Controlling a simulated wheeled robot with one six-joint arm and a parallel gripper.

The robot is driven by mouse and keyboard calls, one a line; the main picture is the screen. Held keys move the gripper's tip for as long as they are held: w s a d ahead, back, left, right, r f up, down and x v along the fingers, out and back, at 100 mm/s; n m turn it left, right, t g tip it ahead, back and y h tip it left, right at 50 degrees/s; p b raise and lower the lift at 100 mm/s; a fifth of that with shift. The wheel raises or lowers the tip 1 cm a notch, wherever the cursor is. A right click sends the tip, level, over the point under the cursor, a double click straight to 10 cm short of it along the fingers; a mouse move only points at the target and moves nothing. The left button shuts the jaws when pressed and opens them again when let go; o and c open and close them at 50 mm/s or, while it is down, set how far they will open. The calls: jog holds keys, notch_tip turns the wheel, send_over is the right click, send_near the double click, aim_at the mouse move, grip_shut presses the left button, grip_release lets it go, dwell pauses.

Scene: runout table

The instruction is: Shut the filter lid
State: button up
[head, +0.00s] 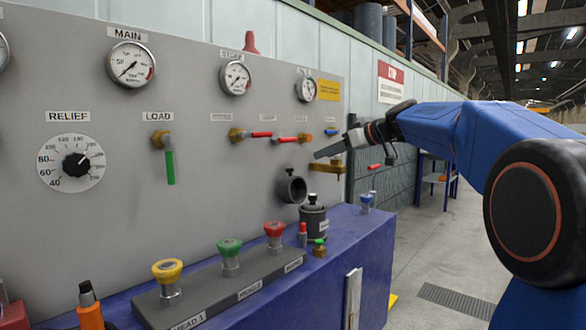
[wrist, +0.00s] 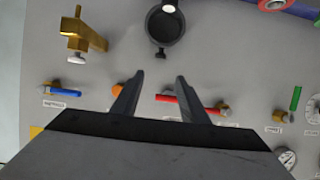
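A dark canister (head: 313,222) with a label and a knob on top stands on the blue bench. Just behind it, a round dark hollow piece (head: 292,188) is at the grey panel, its open side facing out. It also shows in the wrist view (wrist: 165,28), beyond my fingertips. Which of these is the filter lid, and how it is hinged, I cannot tell. My gripper (head: 350,156) is above and right of both pieces, in front of the panel. In the wrist view its fingers (wrist: 159,77) are apart with nothing between them.
A brass tap (head: 325,167) juts from the panel close to my gripper. Red-handled valves (head: 262,134) are on the panel. Yellow, green and red push buttons (head: 230,250) and small fittings (head: 319,248) stand on the bench. The aisle at right is open floor.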

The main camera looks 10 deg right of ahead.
jog(key=x, duration=1.5)
jog(key=shift+w+a+f, duration=0.1)
jog(key=shift+w+f, duration=0.1)
grip_shut()
